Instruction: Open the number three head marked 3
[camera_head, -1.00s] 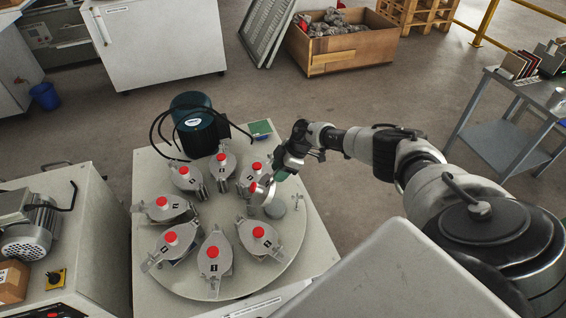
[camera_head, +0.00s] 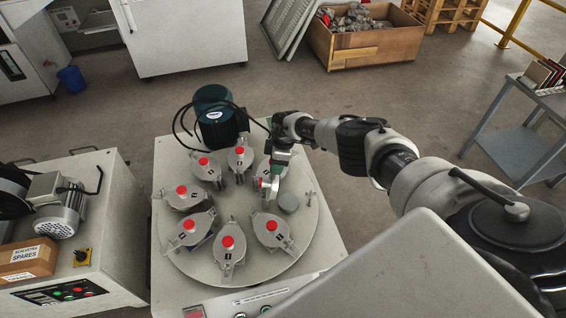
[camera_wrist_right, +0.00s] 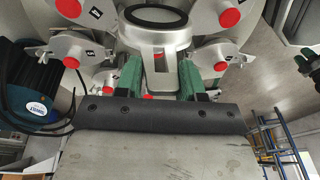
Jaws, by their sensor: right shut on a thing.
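A round grey turntable (camera_head: 205,266) carries several grey heads with red knobs, such as the front one (camera_head: 228,252). At its right side, one head (camera_head: 264,185) stands tilted up beside a bare grey round pad (camera_head: 288,203). Its number is not readable here. My right gripper (camera_head: 275,172) is at this tilted head, shut on it. In the right wrist view, the green fingers of my right gripper (camera_wrist_right: 159,72) close on the head's lower part, below its dark-ringed round face (camera_wrist_right: 153,17). My left gripper is not in view.
A dark green motor (camera_head: 216,118) with black cables stands behind the turntable. The neighbouring back head (camera_head: 239,158) is close to the gripper. A small upright fitting (camera_head: 310,198) stands right of the pad. A control cabinet (camera_head: 110,262) is at the left.

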